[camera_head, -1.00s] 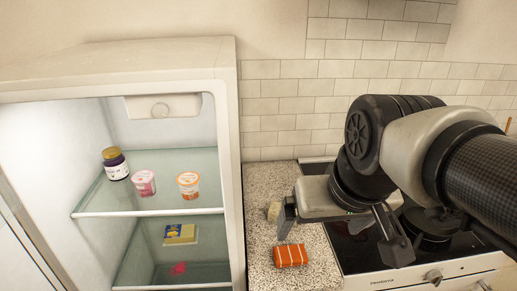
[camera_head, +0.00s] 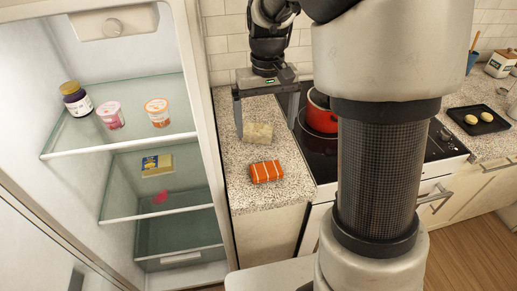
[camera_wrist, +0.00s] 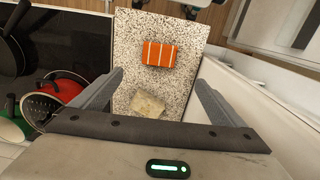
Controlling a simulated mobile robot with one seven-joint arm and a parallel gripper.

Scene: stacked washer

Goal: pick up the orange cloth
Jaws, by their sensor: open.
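The orange cloth (camera_head: 266,171) is a folded orange bundle with white stripes. It lies on the speckled counter near its front end. In the wrist view the orange cloth (camera_wrist: 159,53) lies past the fingertips, roughly centred between them. My gripper (camera_head: 266,128) is open and empty above the counter, farther back than the cloth and not touching it. In the wrist view my gripper (camera_wrist: 160,78) has its two grey fingers spread wide. A crumpled beige item (camera_head: 257,133) lies behind the cloth, beneath my gripper; it also shows in the wrist view (camera_wrist: 148,106).
An open fridge (camera_head: 213,130) with jars and tubs on its shelves stands left of the narrow counter (camera_head: 245,198). A stove (camera_head: 316,158) with a red pot (camera_head: 320,113) is on the right. A black tray (camera_head: 478,121) sits farther right.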

